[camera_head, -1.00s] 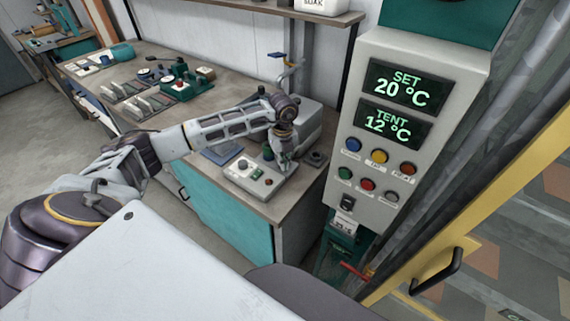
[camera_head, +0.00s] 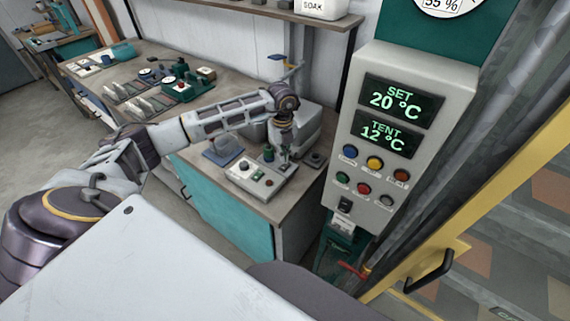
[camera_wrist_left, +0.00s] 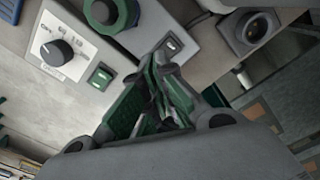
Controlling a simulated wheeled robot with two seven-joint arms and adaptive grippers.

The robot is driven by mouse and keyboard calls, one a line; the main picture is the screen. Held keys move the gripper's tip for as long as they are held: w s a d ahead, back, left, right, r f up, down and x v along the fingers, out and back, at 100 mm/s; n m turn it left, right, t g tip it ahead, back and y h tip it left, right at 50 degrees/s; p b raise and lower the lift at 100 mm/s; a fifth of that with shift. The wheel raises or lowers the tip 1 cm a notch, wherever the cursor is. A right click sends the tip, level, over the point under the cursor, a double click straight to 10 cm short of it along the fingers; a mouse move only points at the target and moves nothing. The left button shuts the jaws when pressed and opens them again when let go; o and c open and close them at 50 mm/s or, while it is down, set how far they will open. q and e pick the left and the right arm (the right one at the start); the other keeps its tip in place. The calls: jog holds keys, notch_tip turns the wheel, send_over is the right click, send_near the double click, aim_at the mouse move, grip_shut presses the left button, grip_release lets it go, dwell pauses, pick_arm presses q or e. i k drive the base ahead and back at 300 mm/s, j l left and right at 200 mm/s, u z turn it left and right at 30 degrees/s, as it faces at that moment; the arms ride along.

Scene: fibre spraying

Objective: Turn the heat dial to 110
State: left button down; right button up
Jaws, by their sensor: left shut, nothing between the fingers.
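The control box (camera_head: 262,181) stands on the front corner of the bench. Its black dial (camera_head: 244,166) shows at the box's left end; in the left wrist view the dial (camera_wrist_left: 61,52) sits on a white plate with small printed marks, partly too blurred to read. My left gripper (camera_head: 286,157) hangs over the right part of the box, to the right of the dial and apart from it. In the left wrist view its green-padded fingers (camera_wrist_left: 160,72) are shut with nothing between them, near a small lit switch. My right gripper is not in view.
A green knob (camera_wrist_left: 110,14) stands beside the dial, and a round dark fitting (camera_wrist_left: 257,30) lies to the right. A wall panel (camera_head: 385,150) reads SET 20 °C and TENT 12 °C. A yellow door frame (camera_head: 480,215) stands at the right. Tools lie farther along the bench.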

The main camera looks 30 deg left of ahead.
aim_at(243, 165)
jog(key=k, duration=1)
